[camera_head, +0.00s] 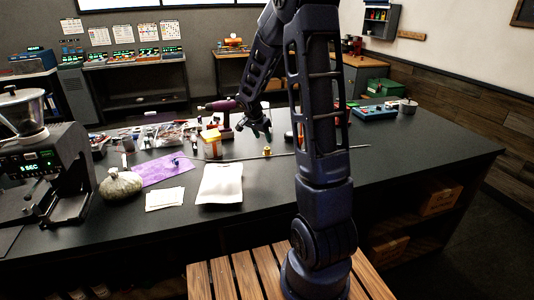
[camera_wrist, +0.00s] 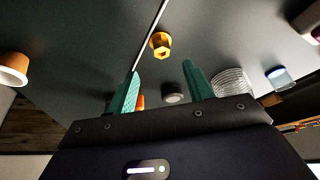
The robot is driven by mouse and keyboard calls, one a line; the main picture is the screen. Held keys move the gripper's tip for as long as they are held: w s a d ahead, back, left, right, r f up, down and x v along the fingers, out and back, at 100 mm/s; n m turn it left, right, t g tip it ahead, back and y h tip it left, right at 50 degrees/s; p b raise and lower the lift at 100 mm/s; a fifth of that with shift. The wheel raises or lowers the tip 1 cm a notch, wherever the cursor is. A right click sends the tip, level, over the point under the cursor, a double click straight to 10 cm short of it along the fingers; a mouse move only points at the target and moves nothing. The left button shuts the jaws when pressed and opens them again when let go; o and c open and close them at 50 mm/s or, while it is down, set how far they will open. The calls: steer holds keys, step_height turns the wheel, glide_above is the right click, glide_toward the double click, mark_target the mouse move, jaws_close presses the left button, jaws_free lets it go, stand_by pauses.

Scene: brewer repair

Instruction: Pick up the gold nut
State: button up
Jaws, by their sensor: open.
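The gold nut (camera_wrist: 161,41) lies on the dark worktop in the wrist view, a hexagonal piece with a dark hole, just beside a thin pale rod. A small gold piece, likely the same nut, shows on the bench in the head view (camera_head: 267,152). My gripper (camera_wrist: 160,68) is open, its two teal fingers spread and nothing between their tips. The nut appears beyond the fingertips, roughly centred between them and apart from both. In the head view my gripper (camera_head: 258,128) hangs over the bench, behind and slightly left of the gold piece.
The thin rod (camera_head: 330,149) lies across the bench. A yellow-topped box (camera_head: 212,146), a purple drill (camera_head: 223,108) and a white pouch (camera_head: 221,184) are to the left. In the wrist view, an orange-white cup (camera_wrist: 14,70) and a clear ribbed container (camera_wrist: 231,82) flank the fingers.

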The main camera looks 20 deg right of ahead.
mark_target(267, 148)
steer(key=shift+x, duration=3.9)
steer(key=shift+w, duration=0.15)
steer(key=c, duration=1.1)
